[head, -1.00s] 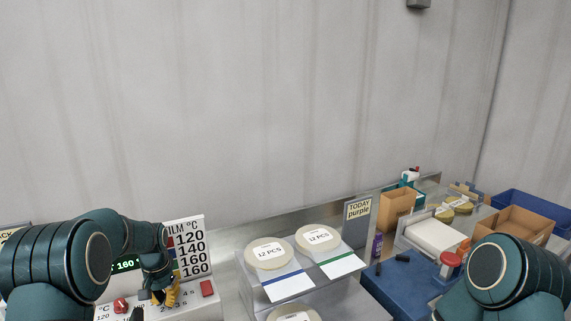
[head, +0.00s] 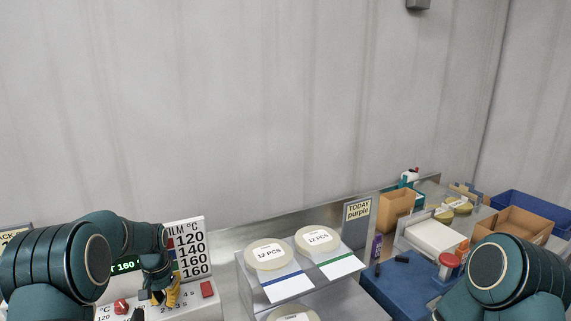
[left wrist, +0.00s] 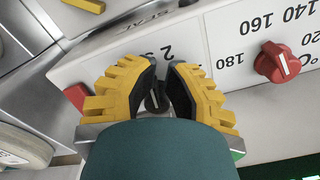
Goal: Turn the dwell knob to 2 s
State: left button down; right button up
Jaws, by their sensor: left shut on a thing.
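The dwell knob (left wrist: 155,97) is small and dark with a white pointer line, on the white front panel (left wrist: 232,95) of the sealer. My left gripper (left wrist: 161,88) has its yellow fingers closed around the knob, one on each side. The printed 2 (left wrist: 167,51) shows just beyond the fingertips; the figures beside it are partly covered. I cannot tell exactly which figure the pointer faces. In the head view my left gripper (head: 168,294) is at the panel and hides the knob. My right arm shows at the right, its gripper out of view.
A red temperature knob (left wrist: 277,62) sits beside the dwell knob, and it also shows in the head view (head: 121,306). A red button (head: 207,288) is on the other side. A green display (head: 125,266) reads 160. A stand with labelled discs (head: 269,254) is to the right.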

pick_arm(q)
jog(key=shift+w+a+r, duration=0.15)
jog(key=shift+a+r, duration=0.1)
jog(key=shift+a, duration=0.15)
jog(key=shift+s, duration=0.2)
notch_tip(320, 180, up, 4)
jog(key=p, duration=0.2)
jog(key=shift+s+f+p, duration=0.1)
jog(key=shift+f+p, duration=0.05)
jog(key=shift+p, duration=0.2)
jog(key=shift+r, duration=0.95)
jog(key=shift+s+d+f, duration=0.1)
